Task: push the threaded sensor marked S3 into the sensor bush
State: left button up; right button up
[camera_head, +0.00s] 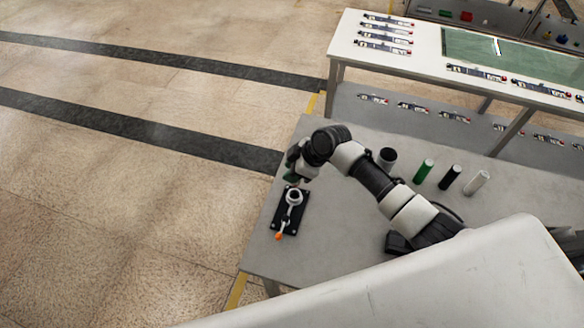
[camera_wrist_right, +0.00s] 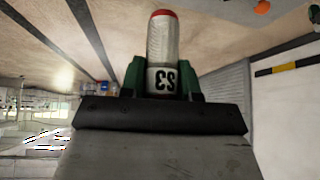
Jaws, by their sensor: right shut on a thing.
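The sensor marked S3 (camera_wrist_right: 162,48) is a pale cylinder with a red end and a white label. In the right wrist view it sits between the green fingers of my right gripper (camera_wrist_right: 162,82), which is shut on it. In the head view my right gripper (camera_head: 292,174) is just behind the sensor bush (camera_head: 294,196), near the table's left edge. The bush is a light ring on a black plate with an orange-tipped lever. The sensor cannot be made out in the head view, so its gap to the bush cannot be told. My left gripper is not in view.
On the grey table (camera_head: 340,240), a dark cup-like cylinder (camera_head: 387,158), a green cylinder (camera_head: 423,171), a black one (camera_head: 450,179) and a pale one (camera_head: 477,183) stand or lie to the right. A white bench (camera_head: 425,62) with several small assemblies stands behind.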

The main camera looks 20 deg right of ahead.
jog(key=shift+w+a+f+b, duration=0.15)
jog(key=shift+w+f+b, duration=0.05)
jog(key=shift+f+b, duration=0.7)
jog(key=shift+f, duration=0.15)
notch_tip(320, 180, down, 4)
jog(key=b, duration=0.2)
jog(key=shift+r+b, duration=0.25)
jog(key=shift+b, duration=0.1)
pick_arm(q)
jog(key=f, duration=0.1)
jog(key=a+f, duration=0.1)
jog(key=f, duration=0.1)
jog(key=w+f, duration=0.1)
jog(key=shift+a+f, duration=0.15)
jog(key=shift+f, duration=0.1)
pick_arm(e)
jog(key=shift+f, duration=0.1)
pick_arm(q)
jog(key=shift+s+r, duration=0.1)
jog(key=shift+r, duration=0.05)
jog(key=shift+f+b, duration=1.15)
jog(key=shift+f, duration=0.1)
pick_arm(e)
jog(key=shift+s+f, duration=0.1)
jog(key=shift+f, duration=1.45)
jog(key=o, duration=1.1)
jog(key=shift+c, duration=0.2)
